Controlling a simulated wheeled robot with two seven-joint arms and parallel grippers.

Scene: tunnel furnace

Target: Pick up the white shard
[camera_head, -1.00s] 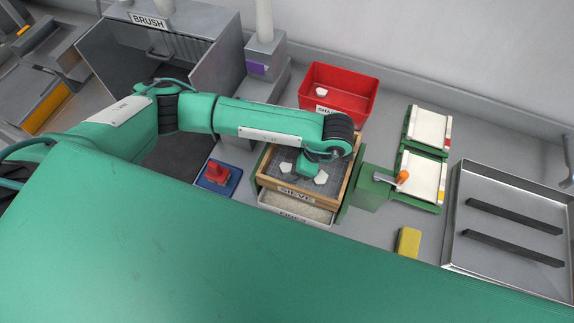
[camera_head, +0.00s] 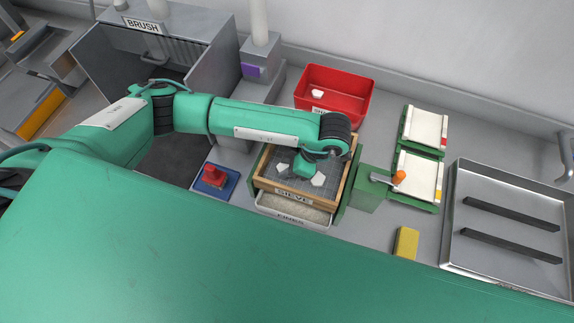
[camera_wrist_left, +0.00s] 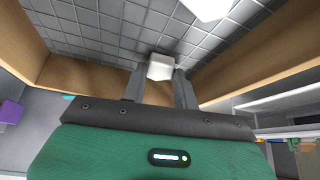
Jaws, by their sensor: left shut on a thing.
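My left gripper (camera_head: 301,172) points down into the wooden sieve box (camera_head: 293,195). In the left wrist view its two fingers (camera_wrist_left: 161,84) are shut on a white shard (camera_wrist_left: 160,67), just over the grey mesh. Another white shard (camera_wrist_left: 207,8) lies on the mesh at the top of that view. In the head view one white shard (camera_head: 283,168) shows left of the gripper and one (camera_head: 318,179) right of it. I cannot tell whether either is the held one. My right gripper is not in view.
A red bin (camera_head: 350,108) with a white piece (camera_head: 317,94) inside stands behind the sieve. A fines drawer (camera_head: 290,215) is below the sieve. White-topped plates (camera_head: 418,170), a yellow block (camera_head: 405,242) and a metal tray (camera_head: 510,190) are to the right.

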